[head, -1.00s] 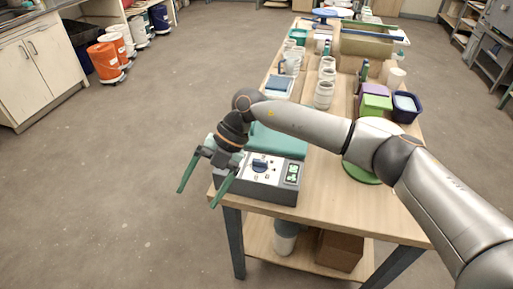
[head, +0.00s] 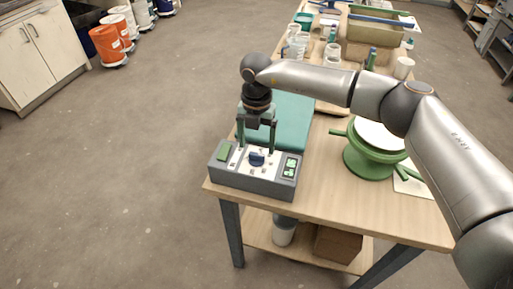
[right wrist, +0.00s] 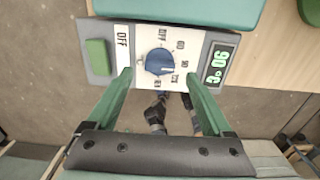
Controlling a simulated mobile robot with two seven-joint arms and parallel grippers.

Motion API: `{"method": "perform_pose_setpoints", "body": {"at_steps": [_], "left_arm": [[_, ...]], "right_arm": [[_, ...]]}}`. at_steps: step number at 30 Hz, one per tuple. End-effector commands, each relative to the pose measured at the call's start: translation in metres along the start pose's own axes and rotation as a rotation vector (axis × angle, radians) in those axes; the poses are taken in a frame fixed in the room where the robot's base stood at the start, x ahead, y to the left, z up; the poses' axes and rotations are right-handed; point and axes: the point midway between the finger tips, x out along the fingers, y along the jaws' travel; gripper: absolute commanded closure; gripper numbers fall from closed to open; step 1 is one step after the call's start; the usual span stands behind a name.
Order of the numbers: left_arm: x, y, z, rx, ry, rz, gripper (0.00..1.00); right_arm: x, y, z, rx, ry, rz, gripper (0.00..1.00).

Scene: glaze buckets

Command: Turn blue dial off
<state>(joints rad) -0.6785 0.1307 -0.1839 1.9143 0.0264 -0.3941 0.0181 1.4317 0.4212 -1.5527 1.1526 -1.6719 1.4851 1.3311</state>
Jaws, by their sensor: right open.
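The blue dial (head: 257,159) sits on the white face of a grey control box (head: 226,177) at the near end of the table. In the right wrist view the dial (right wrist: 159,62) is ringed by printed marks, with an OFF mark above it. Which mark it points to is hard to tell. My right gripper (head: 256,149) is open over the box and points down. In the right wrist view its green fingers (right wrist: 160,74) lie either side of the dial, with gaps and no visible contact. My left gripper is not in view.
The box also has a green button (right wrist: 97,57) and a lit green display (right wrist: 217,63). A teal pad (head: 293,122) lies behind the box. A green stand (head: 368,163) stands to the right. Pots and bins crowd the far table.

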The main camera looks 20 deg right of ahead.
Motion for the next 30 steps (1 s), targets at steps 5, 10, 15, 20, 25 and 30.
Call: {"method": "perform_pose_setpoints", "body": {"at_steps": [5, 10, 15, 20, 25, 30], "left_arm": [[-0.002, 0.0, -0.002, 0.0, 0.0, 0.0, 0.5], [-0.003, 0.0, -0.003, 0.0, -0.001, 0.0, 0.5], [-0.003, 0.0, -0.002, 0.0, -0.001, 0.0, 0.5], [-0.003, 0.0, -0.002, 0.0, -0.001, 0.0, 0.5], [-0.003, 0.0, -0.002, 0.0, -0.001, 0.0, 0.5], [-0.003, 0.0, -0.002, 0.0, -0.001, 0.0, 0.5]], "right_arm": [[0.024, 0.0, 0.0, 0.0, 0.002, 0.0, 0.15], [0.033, 0.0, 0.0, -0.001, 0.0, 0.0, 0.15], [0.034, 0.0, 0.0, -0.002, 0.0, 0.001, 0.15], [0.033, 0.0, 0.0, -0.002, 0.001, 0.001, 0.24], [0.033, 0.0, 0.0, -0.002, 0.001, 0.001, 0.43], [0.033, 0.0, 0.0, -0.002, 0.001, 0.001, 0.62]]}}
